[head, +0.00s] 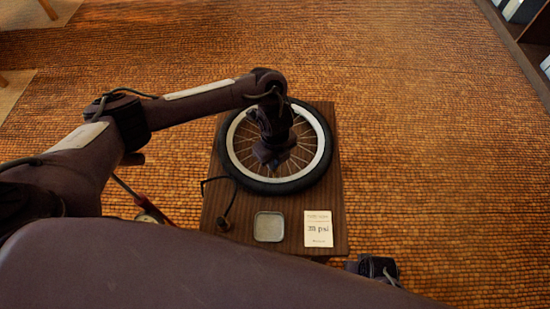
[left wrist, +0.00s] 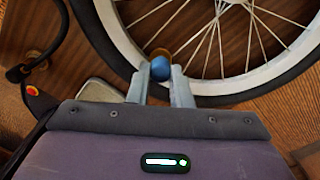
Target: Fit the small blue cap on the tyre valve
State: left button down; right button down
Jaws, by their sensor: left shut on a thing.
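The bicycle wheel (head: 325,172) lies flat on a dark wooden board, with a black tyre, pale rim and spokes. My left gripper (head: 270,157) is over the inside of the wheel, and its fingers do not show clearly there. In the left wrist view its two pale fingers are shut on the small blue cap (left wrist: 160,69), beside the inner edge of the rim (left wrist: 122,40). A brass-coloured round thing (left wrist: 160,52) shows just beyond the cap, partly hidden. I cannot tell whether it is the valve or whether the cap touches it.
On the board (head: 340,215) are a small grey square tray (head: 269,227) and a white card (head: 318,229) reading 28 psi. A dark hose (head: 229,211) lies at the board's left. A red-handled thing (head: 130,190) stands left of the board.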

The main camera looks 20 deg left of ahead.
pick_arm(q)
jog(key=shift+f, duration=0.5)
jog(key=c, duration=1.2)
grip_release()
jog(key=shift+c, duration=0.2)
